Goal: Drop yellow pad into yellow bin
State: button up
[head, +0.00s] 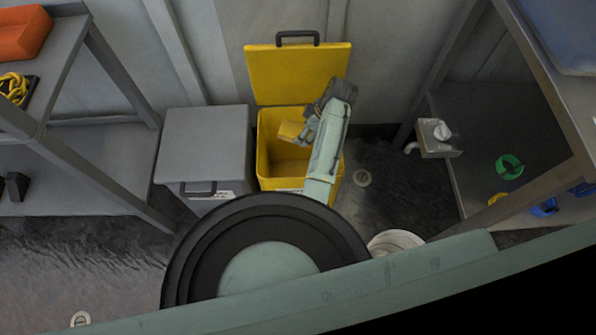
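The yellow bin (265,165) stands on the floor against the back wall, with its yellow lid (298,72) swung up and open. A yellow pad (290,131) shows above the bin's opening, near its left and back part. My gripper (305,133) reaches over the bin from the right and is shut on the pad's right side. The pad looks tilted and apart from the bin's floor. My arm hides the right part of the bin's opening. The fingertips are small and partly hidden.
A closed grey bin (205,145) stands just left of the yellow bin. A metal shelf (70,160) is at the left, with an orange tray (22,33). A workbench (560,75) is at the right. A white bucket (395,242) stands on the floor nearer to me.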

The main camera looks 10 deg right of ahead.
jog(key=o, duration=0.5)
jog(key=shift+r, duration=0.1)
jog(key=shift+v, duration=5.9)
jog(key=shift+d, duration=0.1)
